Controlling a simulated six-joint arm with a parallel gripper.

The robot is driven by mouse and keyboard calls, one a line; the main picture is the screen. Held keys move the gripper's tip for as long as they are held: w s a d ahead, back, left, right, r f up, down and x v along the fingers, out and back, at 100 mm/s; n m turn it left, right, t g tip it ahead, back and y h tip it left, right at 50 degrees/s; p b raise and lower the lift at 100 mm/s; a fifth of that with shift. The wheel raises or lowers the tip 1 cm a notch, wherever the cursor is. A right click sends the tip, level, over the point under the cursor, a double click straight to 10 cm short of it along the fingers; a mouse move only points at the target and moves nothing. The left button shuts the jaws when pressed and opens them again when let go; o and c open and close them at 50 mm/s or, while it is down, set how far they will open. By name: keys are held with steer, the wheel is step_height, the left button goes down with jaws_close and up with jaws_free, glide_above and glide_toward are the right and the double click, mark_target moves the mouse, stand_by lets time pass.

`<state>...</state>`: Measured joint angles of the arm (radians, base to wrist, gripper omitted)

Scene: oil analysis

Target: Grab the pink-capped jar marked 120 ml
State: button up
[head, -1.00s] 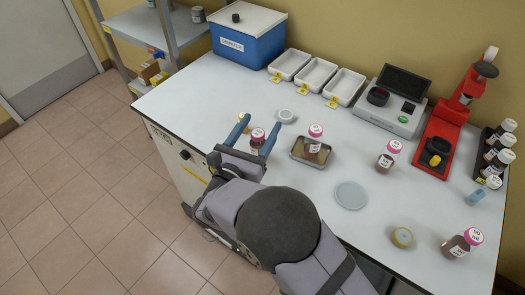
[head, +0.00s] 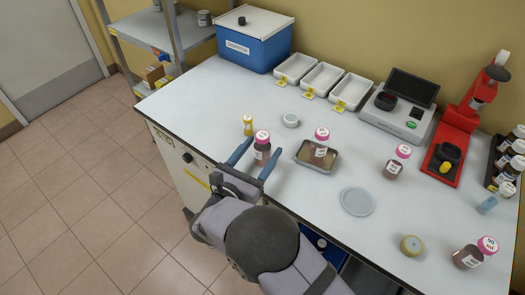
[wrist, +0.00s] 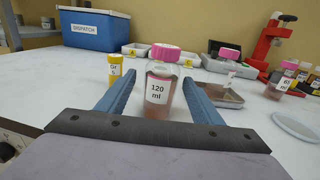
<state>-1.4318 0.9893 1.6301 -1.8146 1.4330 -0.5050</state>
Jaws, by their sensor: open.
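The pink-capped jar marked 120 ml (wrist: 157,92) stands upright on the white bench, with brownish-pink liquid in it. In the head view the same jar (head: 262,156) is near the bench's front left edge. My gripper (head: 263,147) is open, its two blue fingers pointing away from the front edge. The jar stands between the fingertips, one on each side. In the wrist view my gripper (wrist: 158,80) shows gaps between the jar and both fingers. Nothing is held.
A yellow bottle (head: 248,125) stands just behind the jar to the left. A metal tray (head: 304,155) with another pink-capped jar (head: 321,147) is to the right. More pink-capped jars (head: 396,163) (head: 474,254) stand farther right. A round lid (head: 291,120) lies behind.

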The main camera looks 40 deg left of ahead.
steer(key=shift+w+a+p, duration=0.15)
steer(key=shift+w+p, duration=0.3)
steer(key=shift+w, duration=0.8)
steer(key=shift+w+a+p, duration=0.1)
steer(key=shift+w+p, duration=0.35)
steer(key=shift+w, duration=0.75)
steer(key=c, duration=1.2)
